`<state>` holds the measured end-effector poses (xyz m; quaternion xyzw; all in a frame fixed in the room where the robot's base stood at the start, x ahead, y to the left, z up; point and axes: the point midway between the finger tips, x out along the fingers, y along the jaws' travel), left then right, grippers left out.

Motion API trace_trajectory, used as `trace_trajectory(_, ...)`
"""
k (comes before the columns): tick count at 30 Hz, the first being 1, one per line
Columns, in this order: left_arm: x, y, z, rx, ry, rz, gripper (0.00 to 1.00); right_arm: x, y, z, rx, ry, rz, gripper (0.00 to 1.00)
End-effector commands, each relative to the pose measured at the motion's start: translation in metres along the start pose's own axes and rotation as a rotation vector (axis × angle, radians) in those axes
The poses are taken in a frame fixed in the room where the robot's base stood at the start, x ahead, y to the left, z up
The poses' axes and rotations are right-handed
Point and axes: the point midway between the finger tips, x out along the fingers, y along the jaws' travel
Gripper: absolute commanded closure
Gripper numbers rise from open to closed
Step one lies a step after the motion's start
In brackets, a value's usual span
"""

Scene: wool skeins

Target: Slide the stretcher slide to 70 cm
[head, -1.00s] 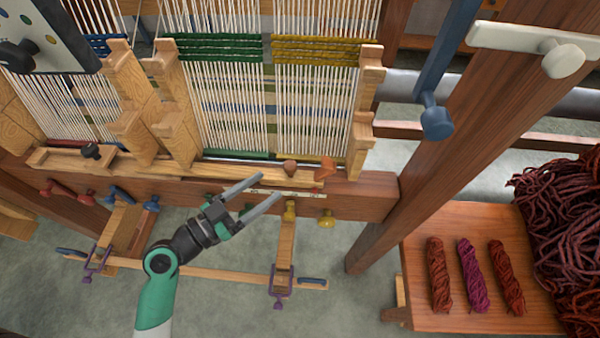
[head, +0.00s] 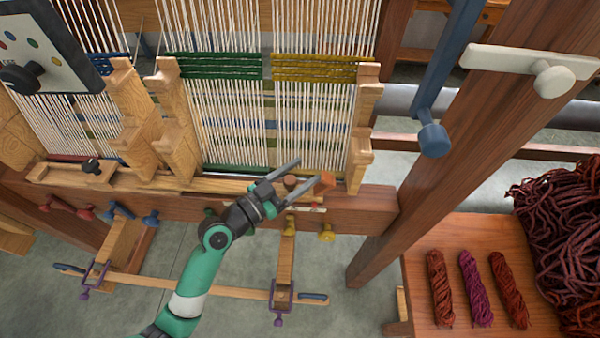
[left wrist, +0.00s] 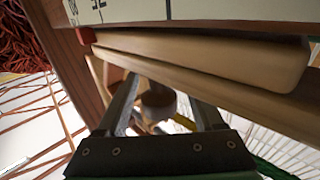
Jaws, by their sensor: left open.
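A brown wooden knob (head: 291,182) stands on the wooden rail (head: 225,185) along the loom's front beam, and I take it to be the stretcher slide's handle. My left gripper (head: 314,172) is open, with its fingers on either side of this knob in the head view. In the left wrist view the knob (left wrist: 158,97) shows between the two fingers (left wrist: 165,95); I cannot tell whether they touch it. An orange block (head: 326,181) sits close to the right fingertip. A pale scale strip (head: 308,208) lies partly behind the gripper; its numbers are too small to read.
Wooden posts (head: 365,125) and taut warp threads rise behind the rail. Yellow pegs (head: 326,232) stick out below the beam. A side table (head: 465,235) with wool skeins stands at right.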

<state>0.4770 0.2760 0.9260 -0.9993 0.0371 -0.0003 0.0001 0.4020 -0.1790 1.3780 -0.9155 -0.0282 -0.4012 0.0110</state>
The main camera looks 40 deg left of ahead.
Motion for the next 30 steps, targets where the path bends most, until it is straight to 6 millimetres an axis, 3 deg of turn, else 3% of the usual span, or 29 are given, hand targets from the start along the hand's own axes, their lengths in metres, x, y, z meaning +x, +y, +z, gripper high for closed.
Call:
trace_trajectory(3, -0.0003, 0.0, 0.0001, 0.0, 0.0, 0.0, 0.33, 0.0, 0.0, 0.0, 0.0, 0.0, 0.0, 0.5)
trace_trajectory(14, -0.0006, 0.0001, 0.0003, 0.0, -0.001, 0.0, 0.98, 0.0, 0.0, 0.0, 0.0, 0.0, 0.0, 0.5)
trace_trajectory(30, -0.0007, 0.0001, 0.0003, 0.0, -0.001, 0.0, 1.0, 0.0, 0.0, 0.0, 0.0, 0.0, 0.0, 0.5)
